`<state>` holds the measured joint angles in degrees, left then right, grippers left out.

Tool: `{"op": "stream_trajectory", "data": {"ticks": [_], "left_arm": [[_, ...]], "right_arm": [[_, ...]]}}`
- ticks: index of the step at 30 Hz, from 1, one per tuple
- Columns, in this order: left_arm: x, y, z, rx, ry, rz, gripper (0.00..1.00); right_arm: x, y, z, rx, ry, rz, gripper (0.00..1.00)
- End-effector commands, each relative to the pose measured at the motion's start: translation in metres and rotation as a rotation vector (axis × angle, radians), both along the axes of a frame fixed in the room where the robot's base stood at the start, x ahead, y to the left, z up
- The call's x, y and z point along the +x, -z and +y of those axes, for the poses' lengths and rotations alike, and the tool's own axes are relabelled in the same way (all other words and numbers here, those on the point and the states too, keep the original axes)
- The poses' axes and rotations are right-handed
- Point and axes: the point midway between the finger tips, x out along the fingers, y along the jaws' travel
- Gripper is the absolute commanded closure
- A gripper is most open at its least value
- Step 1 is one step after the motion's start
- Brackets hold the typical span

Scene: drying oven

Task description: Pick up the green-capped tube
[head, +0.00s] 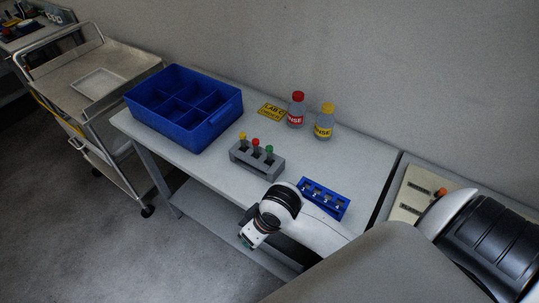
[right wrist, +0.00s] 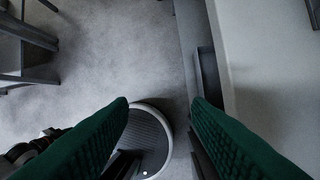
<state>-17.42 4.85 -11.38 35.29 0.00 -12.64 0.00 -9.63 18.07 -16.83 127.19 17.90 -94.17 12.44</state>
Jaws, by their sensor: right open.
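The green-capped tube (head: 269,151) stands upright in a grey rack (head: 246,160) on the table, at the right end of a row with a yellow-capped tube (head: 243,137) and a red-capped tube (head: 255,144). Its lower part is hidden in the rack. My right gripper (head: 246,243) hangs in front of the table's front edge, below the rack in the head view and apart from it. In the right wrist view its two green fingers (right wrist: 162,103) are spread with nothing between them but floor and a dark round shape. My left gripper is not in view.
A blue divided bin (head: 211,121) stands left on the table (head: 218,171). A red-capped bottle (head: 296,112) and a yellow-capped bottle (head: 324,123) stand at the back. A blue rack (head: 317,198) lies close to my right arm. A cart (head: 124,62) stands left.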

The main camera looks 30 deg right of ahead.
Motion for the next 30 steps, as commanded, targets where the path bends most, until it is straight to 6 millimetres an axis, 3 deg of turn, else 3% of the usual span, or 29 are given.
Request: {"op": "stream_trajectory", "data": {"ticks": [5, 10, 14, 18, 24, 27, 30], "left_arm": [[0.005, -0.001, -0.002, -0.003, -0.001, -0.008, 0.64], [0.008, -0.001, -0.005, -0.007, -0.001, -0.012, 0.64], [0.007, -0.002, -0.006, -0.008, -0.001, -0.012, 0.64], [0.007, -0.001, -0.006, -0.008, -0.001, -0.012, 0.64], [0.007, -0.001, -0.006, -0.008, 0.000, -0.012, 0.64], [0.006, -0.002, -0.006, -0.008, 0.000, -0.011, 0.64], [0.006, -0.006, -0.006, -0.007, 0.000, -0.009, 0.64]], "right_arm": [[0.033, -0.011, -0.002, -0.007, -0.013, 0.034, 0.55], [0.074, -0.025, -0.020, -0.039, 0.021, 0.096, 0.55], [0.116, -0.051, -0.056, -0.086, 0.119, 0.163, 0.55], [0.151, -0.091, -0.102, -0.119, 0.276, 0.229, 0.55], [0.173, -0.136, -0.144, -0.118, 0.440, 0.279, 0.55], [0.176, -0.142, -0.152, -0.113, 0.473, 0.290, 0.55], [0.176, -0.132, -0.154, -0.113, 0.483, 0.297, 0.55]]}}
